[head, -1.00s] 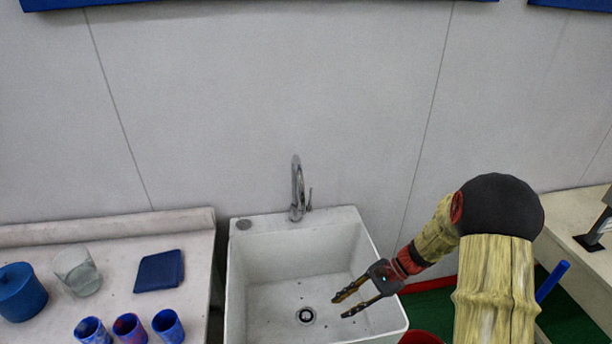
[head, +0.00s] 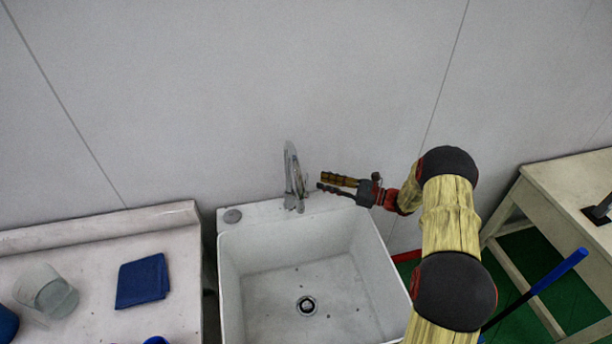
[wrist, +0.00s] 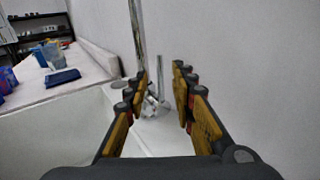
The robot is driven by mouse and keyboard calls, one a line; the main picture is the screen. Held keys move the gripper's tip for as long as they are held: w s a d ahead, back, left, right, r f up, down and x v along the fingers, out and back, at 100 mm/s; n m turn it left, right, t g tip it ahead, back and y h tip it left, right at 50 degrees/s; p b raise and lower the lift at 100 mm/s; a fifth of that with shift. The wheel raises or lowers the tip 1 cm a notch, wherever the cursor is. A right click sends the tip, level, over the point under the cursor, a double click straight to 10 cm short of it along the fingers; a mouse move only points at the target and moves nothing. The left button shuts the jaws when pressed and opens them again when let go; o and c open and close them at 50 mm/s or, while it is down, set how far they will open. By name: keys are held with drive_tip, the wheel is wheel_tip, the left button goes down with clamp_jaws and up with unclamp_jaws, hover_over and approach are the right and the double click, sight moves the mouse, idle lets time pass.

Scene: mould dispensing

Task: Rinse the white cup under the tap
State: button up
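The chrome tap (head: 292,175) stands at the sink's back edge. In the wrist view the tap's tall pipe (wrist: 138,35) and thin upright lever (wrist: 160,70) show beyond the fingers. My gripper (head: 321,182) is open and empty, just right of the tap. In the wrist view my gripper (wrist: 160,80) has its fingers apart, with the lever seen between them. No water is visible from the tap.
The white sink (head: 270,285) is empty, its drain showing. The left counter (head: 100,235) holds a folded blue cloth (head: 142,281) and blue items cut off at the frame's edge. A pale table (head: 570,185) and a blue pole (head: 555,272) are at right. The wall is close behind the tap.

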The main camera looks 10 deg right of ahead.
hover_over(307, 191)
drive_tip(key=shift+w+f, duration=0.15)
drive_tip(key=shift+w, duration=0.1)
drive_tip(key=shift+c, duration=0.4)
clamp_jaws()
drive_tip(key=shift+b, duration=0.3)
idle(0.4)
